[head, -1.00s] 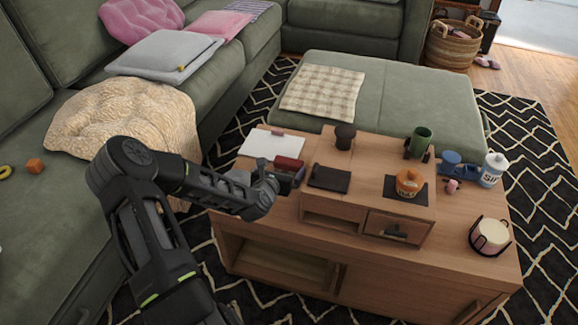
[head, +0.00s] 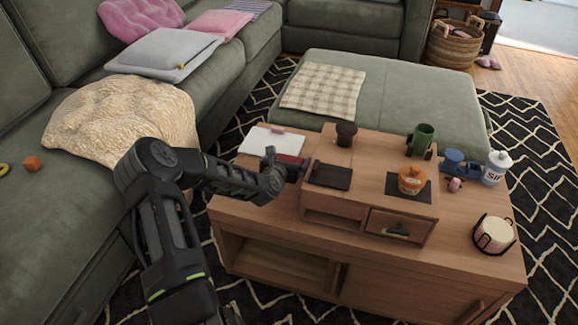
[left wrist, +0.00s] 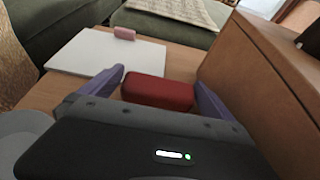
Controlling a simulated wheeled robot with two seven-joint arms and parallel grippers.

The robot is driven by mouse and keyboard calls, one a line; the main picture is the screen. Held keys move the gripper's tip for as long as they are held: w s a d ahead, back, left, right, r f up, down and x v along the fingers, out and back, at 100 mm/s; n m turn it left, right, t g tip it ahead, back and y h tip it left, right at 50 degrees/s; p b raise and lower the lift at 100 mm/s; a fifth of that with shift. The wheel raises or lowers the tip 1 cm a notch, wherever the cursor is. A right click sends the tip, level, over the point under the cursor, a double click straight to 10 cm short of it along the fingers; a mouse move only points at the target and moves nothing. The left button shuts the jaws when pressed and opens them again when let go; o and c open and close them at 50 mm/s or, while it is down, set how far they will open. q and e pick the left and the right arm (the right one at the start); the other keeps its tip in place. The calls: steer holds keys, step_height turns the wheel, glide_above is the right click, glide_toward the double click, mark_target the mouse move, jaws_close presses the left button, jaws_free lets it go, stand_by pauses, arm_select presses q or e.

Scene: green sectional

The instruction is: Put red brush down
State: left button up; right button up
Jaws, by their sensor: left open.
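The red brush (left wrist: 158,92) is a dark red block on the wooden table top, left of the raised wooden box. It also shows in the head view (head: 291,160), partly hidden by my gripper. My left gripper (left wrist: 160,88) is open, its two purple-grey fingers on either side of the brush with a gap visible at the left finger; whether the right finger touches it I cannot tell. In the head view my left gripper (head: 284,166) is low beside the box. My right gripper is not in view.
A white board (left wrist: 103,54) with a pink eraser-like block (left wrist: 125,33) lies beyond the brush. The raised wooden box (head: 370,185) stands close on the right, bearing a dark cup, a black pad and an orange pumpkin-like jar.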

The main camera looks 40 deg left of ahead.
mark_target(289, 158)
arm_select(q)
steer(key=shift+c, duration=0.4)
steer(key=c, duration=1.3)
steer(key=shift+o, duration=0.2)
step_height(289, 158, up, 10)
steer(key=p, duration=0.2)
steer(key=shift+p, duration=0.4)
